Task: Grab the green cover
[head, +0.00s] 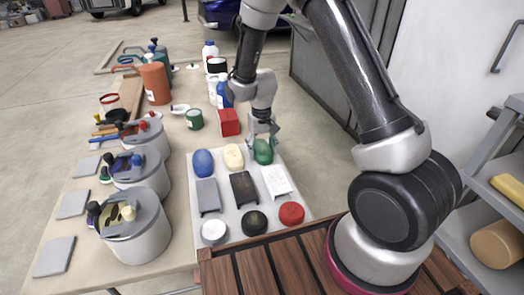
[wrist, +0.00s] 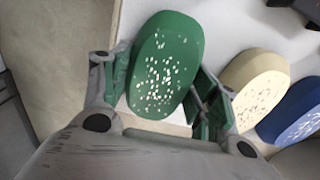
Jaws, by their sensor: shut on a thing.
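The green cover (head: 263,152) is a rounded oval at the far right of the white board (head: 228,226). In the wrist view the green cover (wrist: 165,62) has pale speckles on its face and sits between the two fingers. My gripper (head: 263,137) comes down on it from above and is shut on it; it also shows in the wrist view (wrist: 160,95). I cannot tell whether the cover touches the board or is slightly raised.
Beside it are a cream oval (head: 233,156) and a blue oval (head: 203,162). Grey, black and white blocks and round discs fill the board's nearer rows. A red box (head: 229,122) and green can (head: 194,119) stand behind. Grey pots (head: 137,232) line the left.

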